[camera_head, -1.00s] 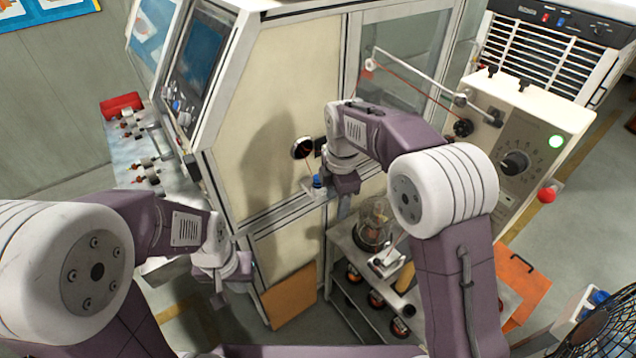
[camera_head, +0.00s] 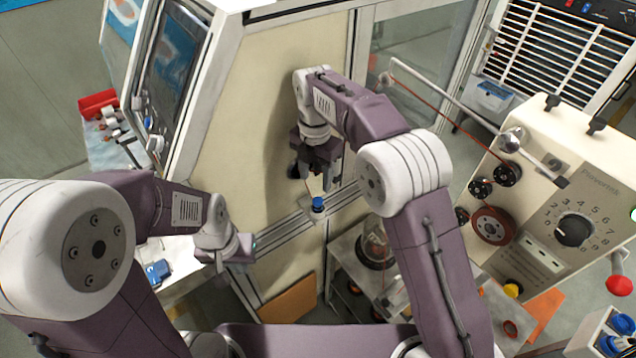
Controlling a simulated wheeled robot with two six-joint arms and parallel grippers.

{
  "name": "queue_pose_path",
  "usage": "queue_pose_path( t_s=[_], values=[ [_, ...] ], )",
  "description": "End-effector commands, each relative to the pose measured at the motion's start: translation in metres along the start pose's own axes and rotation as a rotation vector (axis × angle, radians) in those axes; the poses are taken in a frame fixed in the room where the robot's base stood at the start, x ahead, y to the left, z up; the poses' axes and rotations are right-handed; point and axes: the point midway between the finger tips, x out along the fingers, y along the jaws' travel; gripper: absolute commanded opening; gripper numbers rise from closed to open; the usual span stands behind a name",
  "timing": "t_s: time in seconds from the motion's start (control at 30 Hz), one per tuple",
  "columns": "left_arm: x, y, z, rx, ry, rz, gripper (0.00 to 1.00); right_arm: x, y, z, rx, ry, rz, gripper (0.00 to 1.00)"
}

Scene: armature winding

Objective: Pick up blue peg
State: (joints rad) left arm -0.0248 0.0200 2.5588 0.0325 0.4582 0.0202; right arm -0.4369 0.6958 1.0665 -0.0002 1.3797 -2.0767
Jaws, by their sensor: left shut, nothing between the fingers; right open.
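The blue peg (camera_head: 318,203) stands upright in a small light holder on the ledge along the front of the cream cabinet. My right gripper (camera_head: 316,178) is open, just above the peg, with its dark fingers pointing down towards it; the peg's top shows below the fingers, apart from them as far as I can tell. My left gripper (camera_head: 222,262) is shut and empty, low at the left in front of the cabinet, away from the peg.
The cream cabinet (camera_head: 232,130) stands right behind my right gripper. A control box (camera_head: 560,215) with a dial and red-knobbed lever is at the right. A shelf cart (camera_head: 350,262) stands below. A red bin (camera_head: 98,103) sits at the far left.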

Motion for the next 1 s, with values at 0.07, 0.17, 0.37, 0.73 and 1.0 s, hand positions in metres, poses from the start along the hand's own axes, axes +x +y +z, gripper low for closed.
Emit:
queue_pose_path(
  t_s=[0.07, 0.17, 0.37, 0.73, 1.0],
  values=[
    [0.000, 0.000, 0.000, 0.000, -0.001, 0.000, 0.00, 0.000, 0.000, 0.000, 0.000, 0.000, 0.000, 0.51],
    [0.000, 0.000, 0.001, 0.000, -0.001, 0.000, 0.00, 0.000, 0.000, 0.000, 0.000, 0.000, 0.001, 0.51],
    [-0.007, 0.000, 0.000, 0.000, -0.001, 0.000, 0.00, 0.025, -0.001, -0.001, 0.000, 0.002, -0.003, 0.51],
    [-0.026, 0.001, -0.002, 0.000, -0.001, 0.000, 0.00, 0.059, -0.006, 0.001, 0.001, 0.004, -0.006, 0.51],
    [-0.032, 0.001, -0.003, 0.000, -0.001, 0.000, 0.00, 0.091, -0.005, 0.002, 0.000, 0.000, 0.000, 0.51]
  ],
)
